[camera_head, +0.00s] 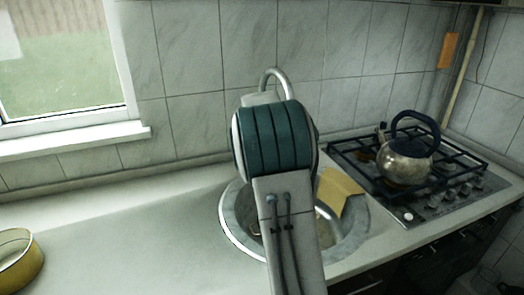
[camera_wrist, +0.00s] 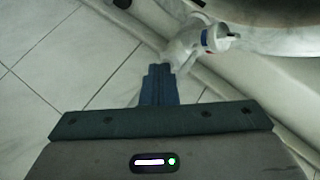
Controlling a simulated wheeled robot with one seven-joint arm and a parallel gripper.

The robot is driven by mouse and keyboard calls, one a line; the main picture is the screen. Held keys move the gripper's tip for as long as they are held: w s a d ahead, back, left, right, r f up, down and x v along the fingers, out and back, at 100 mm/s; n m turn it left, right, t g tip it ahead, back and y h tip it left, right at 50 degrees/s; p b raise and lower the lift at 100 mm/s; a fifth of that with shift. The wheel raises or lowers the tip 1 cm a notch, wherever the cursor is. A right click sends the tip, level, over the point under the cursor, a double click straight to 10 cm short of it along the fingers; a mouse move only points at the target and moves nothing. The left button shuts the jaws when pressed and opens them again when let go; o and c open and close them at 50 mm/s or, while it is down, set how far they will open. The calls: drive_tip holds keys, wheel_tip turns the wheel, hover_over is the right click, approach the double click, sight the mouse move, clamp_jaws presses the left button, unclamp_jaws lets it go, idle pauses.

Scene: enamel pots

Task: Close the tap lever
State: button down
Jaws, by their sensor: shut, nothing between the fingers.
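The tap's curved chrome spout (camera_head: 272,76) rises behind the sink in the head view; my arm hides the rest of the tap. In the wrist view the pale tap body (camera_wrist: 190,45) stands at the upper middle, with a small red and blue mark on its round end. I cannot clearly tell the lever from the other tap parts. My gripper (camera_wrist: 160,70) is shut and empty. Its fingertips are right beside the lower left of the tap body in the wrist view; I cannot tell whether they touch it. The head view does not show my fingers.
The round metal sink (camera_head: 236,228) lies under my arm, with a yellow cloth (camera_head: 340,187) at its right edge. A kettle (camera_head: 405,160) stands on the gas hob (camera_head: 455,190) at right. A yellow pot (camera_head: 20,262) is at far left. The left worktop (camera_head: 130,235) is mostly clear.

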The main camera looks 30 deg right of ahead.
drive_tip(key=s+d+f+n+t+y+b, duration=0.2)
drive_tip(key=s+d+f+n+t, duration=0.35)
drive_tip(key=n, duration=0.25)
drive_tip(key=s+a+r+n+t+y+b, duration=0.2)
drive_tip(key=s+a+n+t+y, duration=0.3)
drive_tip(key=s+n, duration=0.2)
drive_tip(key=w+a+p, duration=0.1)
drive_tip(key=w+p, duration=0.1)
drive_tip(key=w, duration=1.1)
drive_tip(key=shift+w, duration=0.25)
